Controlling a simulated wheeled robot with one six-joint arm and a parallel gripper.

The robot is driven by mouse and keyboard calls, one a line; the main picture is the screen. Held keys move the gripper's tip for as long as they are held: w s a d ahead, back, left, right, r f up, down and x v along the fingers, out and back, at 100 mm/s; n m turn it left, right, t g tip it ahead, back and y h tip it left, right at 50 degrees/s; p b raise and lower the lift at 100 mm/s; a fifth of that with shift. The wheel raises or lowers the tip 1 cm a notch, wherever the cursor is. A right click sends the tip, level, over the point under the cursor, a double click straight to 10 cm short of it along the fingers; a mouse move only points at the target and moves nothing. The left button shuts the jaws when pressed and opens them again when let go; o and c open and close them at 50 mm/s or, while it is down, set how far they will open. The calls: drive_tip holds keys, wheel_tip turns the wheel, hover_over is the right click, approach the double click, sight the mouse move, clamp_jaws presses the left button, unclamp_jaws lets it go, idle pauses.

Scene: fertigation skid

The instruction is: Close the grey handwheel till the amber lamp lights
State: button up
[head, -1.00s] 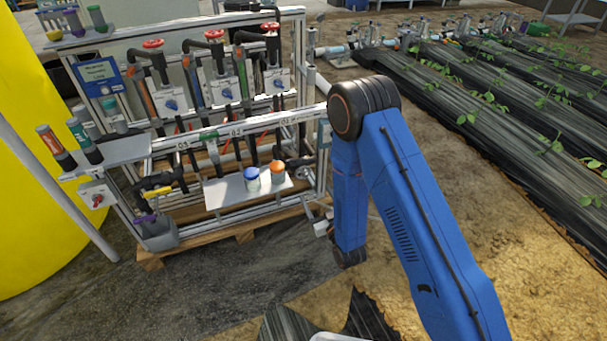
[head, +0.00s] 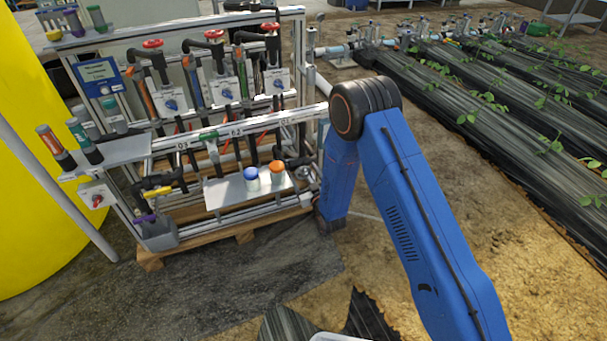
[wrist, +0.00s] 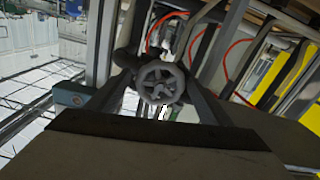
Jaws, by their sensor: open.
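The grey handwheel (wrist: 161,83) shows face-on near the middle of the wrist view, spoked and round, on a dark valve body. My gripper (wrist: 158,82) is open, with one dark finger to each side of the wheel in that view. I cannot tell whether the fingers touch the rim or how deep the wheel sits between them. In the head view, my blue forearm reaches down to the skid's right end and my gripper is hidden. I cannot make out an amber lamp in either view.
The skid frame (head: 240,130) carries red handwheels (head: 153,43), pipes and hoses. A small shelf (head: 222,194) holds a blue-topped jar (head: 251,178) and an orange-topped jar (head: 277,171). A yellow tank (head: 30,150) stands at left.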

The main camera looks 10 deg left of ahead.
drive_tip(key=shift+c, duration=0.7)
drive_tip(key=c, duration=0.9)
drive_tip(key=shift+c, duration=0.2)
drive_tip(key=shift+m, duration=0.4)
drive_tip(key=m, duration=0.2)
drive_tip(key=shift+m, duration=2.4)
drive_tip(key=o, duration=1.1)
